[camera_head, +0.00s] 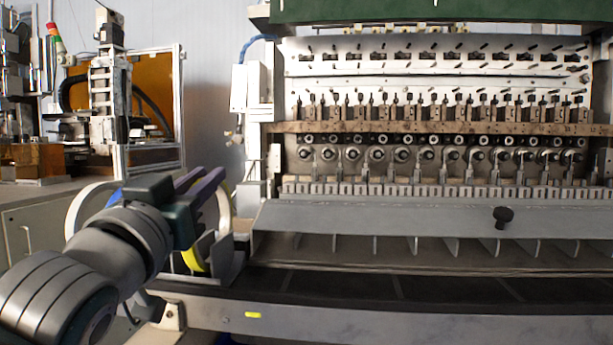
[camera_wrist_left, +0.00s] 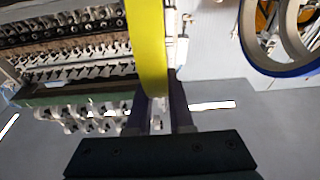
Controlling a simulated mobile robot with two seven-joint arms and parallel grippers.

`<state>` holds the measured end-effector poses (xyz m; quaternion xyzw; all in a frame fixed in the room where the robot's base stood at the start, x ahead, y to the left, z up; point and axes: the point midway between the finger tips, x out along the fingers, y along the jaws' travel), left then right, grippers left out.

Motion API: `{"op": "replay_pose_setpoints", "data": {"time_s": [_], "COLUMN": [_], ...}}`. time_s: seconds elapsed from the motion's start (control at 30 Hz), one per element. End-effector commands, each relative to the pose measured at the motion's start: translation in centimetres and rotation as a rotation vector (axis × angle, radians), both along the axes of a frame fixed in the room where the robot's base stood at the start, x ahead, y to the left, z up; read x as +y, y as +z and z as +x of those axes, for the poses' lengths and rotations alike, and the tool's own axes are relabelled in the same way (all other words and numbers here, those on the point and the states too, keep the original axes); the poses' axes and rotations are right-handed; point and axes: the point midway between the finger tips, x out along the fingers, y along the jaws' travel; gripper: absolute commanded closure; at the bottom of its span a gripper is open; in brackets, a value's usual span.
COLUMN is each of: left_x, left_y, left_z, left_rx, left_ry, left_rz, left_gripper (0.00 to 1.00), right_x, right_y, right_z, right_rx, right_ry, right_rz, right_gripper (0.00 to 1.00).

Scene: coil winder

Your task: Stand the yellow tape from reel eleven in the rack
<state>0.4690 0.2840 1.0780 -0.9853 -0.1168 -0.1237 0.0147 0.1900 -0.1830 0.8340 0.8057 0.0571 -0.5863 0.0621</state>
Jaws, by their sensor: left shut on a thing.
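My left gripper (camera_head: 208,178) is shut on the yellow tape (camera_wrist_left: 147,45), which stands edge-on between the fingers in the left wrist view. In the head view only part of the yellow tape (camera_head: 193,260) shows, below the fingers; my gripper and arm hide much of it. Grey upright plates (camera_head: 224,258) stand just below and right of it, at the left end of the machine. I cannot tell whether these are the rack or whether the tape touches them. A blue-edged ring (camera_wrist_left: 277,42) shows at upper right in the left wrist view. My right gripper is not in view.
The coil winder (camera_head: 430,155) fills the right side, with rows of spindles and a long grey ledge (camera_head: 400,218) in front. A white ring (camera_head: 78,208) shows behind my left arm. A framed machine (camera_head: 150,110) stands at the back left.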

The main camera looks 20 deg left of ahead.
Motion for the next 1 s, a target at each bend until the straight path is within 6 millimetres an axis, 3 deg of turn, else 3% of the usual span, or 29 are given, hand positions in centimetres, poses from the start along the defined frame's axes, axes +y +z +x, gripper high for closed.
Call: {"op": "replay_pose_setpoints", "data": {"time_s": [0.5, 0.53, 0.6, 1.0], "left_x": [0.0, 0.0, 0.0, 0.0], "left_y": [-0.97, -0.97, -0.96, -0.97], "left_z": [0.0, 0.0, 0.0, 0.0], "left_rx": [-0.001, -0.001, -0.001, -0.001], "left_ry": [0.0, 0.0, 0.0, 0.0], "left_rz": [0.0, 0.0, 0.0, 0.0], "left_gripper": [1.0, 0.77, 0.69, 0.68], "right_x": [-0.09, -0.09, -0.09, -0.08], "right_y": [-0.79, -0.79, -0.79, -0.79], "right_z": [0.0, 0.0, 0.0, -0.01], "right_rx": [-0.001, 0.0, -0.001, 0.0], "right_ry": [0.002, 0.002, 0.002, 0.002], "right_rz": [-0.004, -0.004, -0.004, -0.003], "right_gripper": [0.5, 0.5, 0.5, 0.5]}}
